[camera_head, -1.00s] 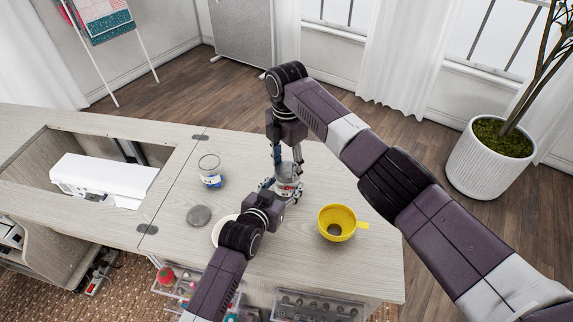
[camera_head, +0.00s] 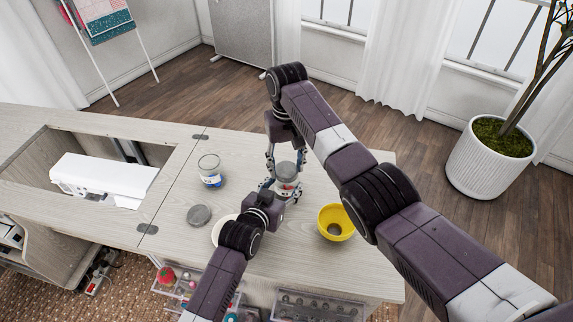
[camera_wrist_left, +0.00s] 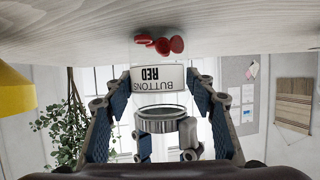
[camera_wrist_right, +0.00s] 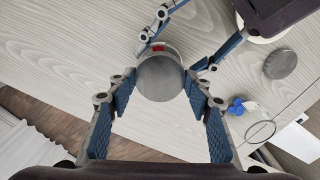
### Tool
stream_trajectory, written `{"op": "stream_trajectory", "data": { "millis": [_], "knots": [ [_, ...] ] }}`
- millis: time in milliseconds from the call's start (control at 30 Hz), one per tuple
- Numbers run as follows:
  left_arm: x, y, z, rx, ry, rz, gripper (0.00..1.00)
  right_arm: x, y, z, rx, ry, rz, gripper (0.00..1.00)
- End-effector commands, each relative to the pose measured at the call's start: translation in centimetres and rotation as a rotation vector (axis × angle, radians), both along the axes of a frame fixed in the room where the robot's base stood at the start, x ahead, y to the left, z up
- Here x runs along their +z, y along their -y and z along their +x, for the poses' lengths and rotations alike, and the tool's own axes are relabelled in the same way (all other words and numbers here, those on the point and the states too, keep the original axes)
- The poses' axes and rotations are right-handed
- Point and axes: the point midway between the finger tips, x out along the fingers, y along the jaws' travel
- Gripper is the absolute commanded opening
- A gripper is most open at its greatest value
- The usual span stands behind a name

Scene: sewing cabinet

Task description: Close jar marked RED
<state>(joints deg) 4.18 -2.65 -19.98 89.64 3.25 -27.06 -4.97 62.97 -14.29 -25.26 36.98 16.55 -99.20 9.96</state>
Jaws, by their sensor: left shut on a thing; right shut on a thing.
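The RED-marked jar (camera_head: 287,188) stands on the tabletop. The left wrist view is upside down and shows its "BUTTONS RED" label (camera_wrist_left: 158,78) and red buttons (camera_wrist_left: 160,45) inside the clear jar. My left gripper (camera_head: 277,198) is shut around the jar low down. A round grey lid (camera_wrist_right: 160,78) is over the jar's top, between the fingers of my right gripper (camera_wrist_right: 158,92), which is shut on it from above. The lid's metal rim (camera_wrist_left: 160,124) lies beyond the label; I cannot tell whether it touches the jar's mouth.
A jar with blue contents (camera_head: 210,172) and a loose grey lid (camera_head: 199,215) stand to the left. A white dish (camera_head: 217,232) is partly behind my left arm. A yellow bowl (camera_head: 335,222) is to the right. A white sewing machine (camera_head: 105,180) sits in the cabinet opening.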

Motion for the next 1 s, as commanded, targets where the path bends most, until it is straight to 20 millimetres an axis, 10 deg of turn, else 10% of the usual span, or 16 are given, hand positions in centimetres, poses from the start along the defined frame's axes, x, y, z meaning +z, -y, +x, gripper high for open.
{"op": "stream_trajectory", "data": {
  "millis": [333, 533, 567, 700, 1000],
  "knots": [
    [-0.09, -0.01, -0.02, 0.0, -0.002, 0.002, 0.0, -0.07, -0.18, -0.04, -0.664, -0.003, 0.003, 0.17],
    [-0.07, 0.0, -0.03, 0.0, -0.002, 0.002, 0.0, -0.04, -0.08, 0.02, -0.716, -0.001, 0.002, 0.17],
    [-0.07, 0.0, -0.03, 0.0, -0.002, 0.002, 0.0, -0.04, -0.07, 0.02, -0.715, -0.001, 0.002, 0.49],
    [-0.07, 0.01, -0.04, 0.0, -0.002, 0.002, 0.0, -0.04, -0.06, 0.03, -0.714, -0.001, 0.002, 0.65],
    [-0.07, 0.0, -0.03, 0.0, -0.002, 0.002, 0.0, 0.05, -0.03, 0.05, -0.713, 0.0, 0.001, 0.67]
  ]
}}
